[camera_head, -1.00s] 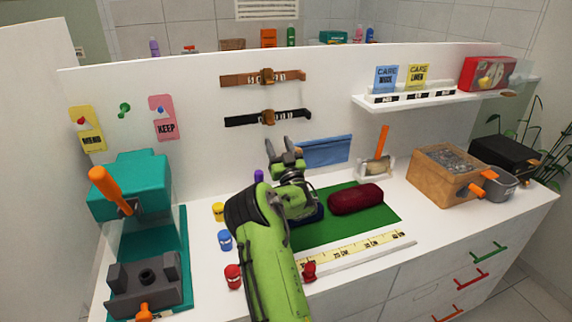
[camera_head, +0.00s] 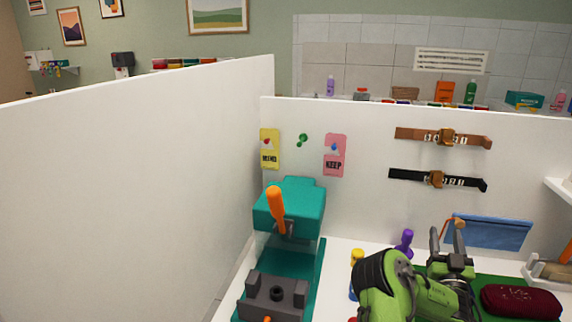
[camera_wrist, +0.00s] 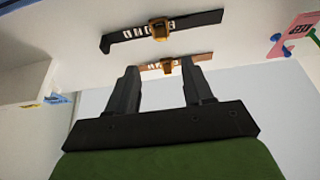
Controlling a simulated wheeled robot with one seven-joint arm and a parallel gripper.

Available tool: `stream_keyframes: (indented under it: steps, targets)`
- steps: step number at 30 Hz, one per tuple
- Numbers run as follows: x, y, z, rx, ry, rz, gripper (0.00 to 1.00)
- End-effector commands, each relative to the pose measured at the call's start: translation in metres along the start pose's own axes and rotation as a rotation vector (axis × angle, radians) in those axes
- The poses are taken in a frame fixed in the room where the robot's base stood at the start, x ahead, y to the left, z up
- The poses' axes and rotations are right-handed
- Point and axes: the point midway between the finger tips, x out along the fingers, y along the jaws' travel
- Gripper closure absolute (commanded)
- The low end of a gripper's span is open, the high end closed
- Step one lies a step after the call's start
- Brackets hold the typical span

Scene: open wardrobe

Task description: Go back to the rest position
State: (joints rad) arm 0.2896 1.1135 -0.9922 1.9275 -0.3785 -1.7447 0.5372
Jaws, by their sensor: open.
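My gripper (camera_head: 448,242) is at the lower right in the head view, above the worktop and in front of the back panel. Its two fingers point up and stand apart with nothing between them. In the wrist view the gripper (camera_wrist: 160,88) is also open and empty. Beyond its fingertips are the black strap (camera_wrist: 165,32) and the brown strap (camera_wrist: 165,66) on the panel. Both straps also show in the head view, the brown one (camera_head: 415,134) above the black one (camera_head: 408,176). My green arm hides part of the worktop.
A teal press (camera_head: 290,205) with an orange lever stands left of my arm. A purple bottle (camera_head: 405,242) and a yellow one (camera_head: 357,257) stand close to the arm. A dark red case (camera_head: 520,302) lies at right. A white side wall (camera_head: 130,190) fills the left.

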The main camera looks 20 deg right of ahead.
Motion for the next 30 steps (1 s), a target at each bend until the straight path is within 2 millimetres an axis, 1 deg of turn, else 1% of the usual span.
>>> stream_keyframes:
  steps: [2,5,7,8,11,14,15,17,18,20,21,23,24,26,27,29,30]
  targets:
    - [0.004,0.0,-0.005,0.011,-0.013,0.025,0.49]
    - [0.014,-0.004,-0.019,0.06,-0.082,0.111,0.49]
    - [0.019,-0.013,-0.029,0.115,-0.173,0.176,0.49]
    - [0.02,-0.02,-0.032,0.142,-0.22,0.195,0.49]
    - [0.014,-0.052,-0.045,0.22,-0.386,0.221,0.49]
    - [-0.004,-0.094,-0.062,0.281,-0.564,0.188,0.49]
    - [-0.014,-0.113,-0.07,0.299,-0.636,0.159,0.49]
    - [-0.034,-0.142,-0.086,0.312,-0.743,0.103,0.49]
    - [-0.051,-0.161,-0.097,0.313,-0.814,0.057,0.49]
    - [-0.079,-0.188,-0.116,0.301,-0.914,-0.019,0.49]
    - [-0.1,-0.203,-0.129,0.281,-0.979,-0.075,0.49]
    - [-0.136,-0.223,-0.149,0.24,-1.07,-0.162,0.49]
    - [-0.162,-0.233,-0.162,0.202,-1.127,-0.22,0.49]
    - [-0.203,-0.242,-0.18,0.133,-1.206,-0.305,0.49]
    - [-0.231,-0.245,-0.191,0.081,-1.254,-0.357,0.49]
    - [-0.269,-0.244,-0.205,0.0,-1.315,-0.421,0.49]
    - [-0.29,-0.242,-0.211,-0.051,-1.349,-0.455,0.49]
